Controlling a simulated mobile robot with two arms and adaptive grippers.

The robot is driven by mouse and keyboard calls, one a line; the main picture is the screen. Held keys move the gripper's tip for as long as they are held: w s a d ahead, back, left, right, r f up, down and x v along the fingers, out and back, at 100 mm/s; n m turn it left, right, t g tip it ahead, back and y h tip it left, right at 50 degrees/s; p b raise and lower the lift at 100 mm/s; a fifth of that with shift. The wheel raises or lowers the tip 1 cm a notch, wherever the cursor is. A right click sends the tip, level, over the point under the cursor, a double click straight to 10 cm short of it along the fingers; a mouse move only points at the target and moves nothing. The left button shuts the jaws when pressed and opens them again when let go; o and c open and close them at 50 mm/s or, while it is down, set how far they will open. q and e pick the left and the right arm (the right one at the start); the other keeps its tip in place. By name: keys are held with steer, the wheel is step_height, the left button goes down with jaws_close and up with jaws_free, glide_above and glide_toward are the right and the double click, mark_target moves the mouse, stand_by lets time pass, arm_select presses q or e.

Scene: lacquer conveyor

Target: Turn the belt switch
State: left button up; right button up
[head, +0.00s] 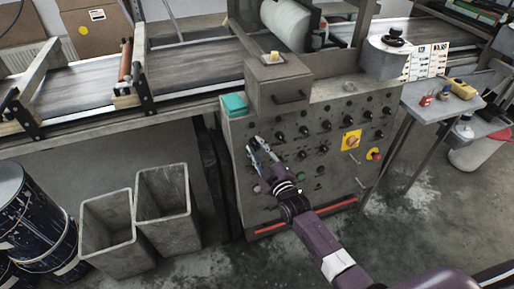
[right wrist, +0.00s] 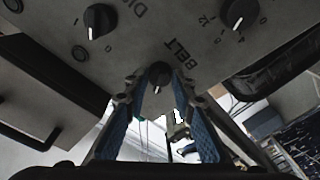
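The belt switch (right wrist: 158,76) is a small black rotary knob with a pale pointer line, next to the printed word BELT in the right wrist view. My right gripper (head: 261,149) is at the left part of the grey control panel (head: 335,183) in the head view. In the right wrist view its two blue-padded fingers (right wrist: 157,92) stand apart, with the knob between their tips. A gap shows on each side of the knob, and I cannot tell whether either finger touches it. In the head view the gripper hides this knob. My left gripper is out of view.
Other black knobs sit close by, one upper left (right wrist: 100,20) and one upper right (right wrist: 238,14) in the right wrist view. The panel also has a yellow-plated switch (head: 351,140) and a red button (head: 375,154). Grey bins (head: 165,208) stand left of the cabinet.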

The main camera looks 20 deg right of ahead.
steer(key=c, duration=0.5)
jaws_close()
steer(key=shift+m, duration=0.3)
steer(key=m, duration=0.3)
steer(key=m+h, duration=0.1)
steer(key=m, duration=0.2)
steer(key=shift+a+h, duration=0.15)
steer(key=shift+h, duration=0.15)
steer(key=m+h+p, duration=0.1)
steer(key=m, duration=0.6)
steer(key=shift+h+p, duration=0.35)
steer(key=shift+h, duration=0.05)
steer(key=shift+m, duration=0.4)
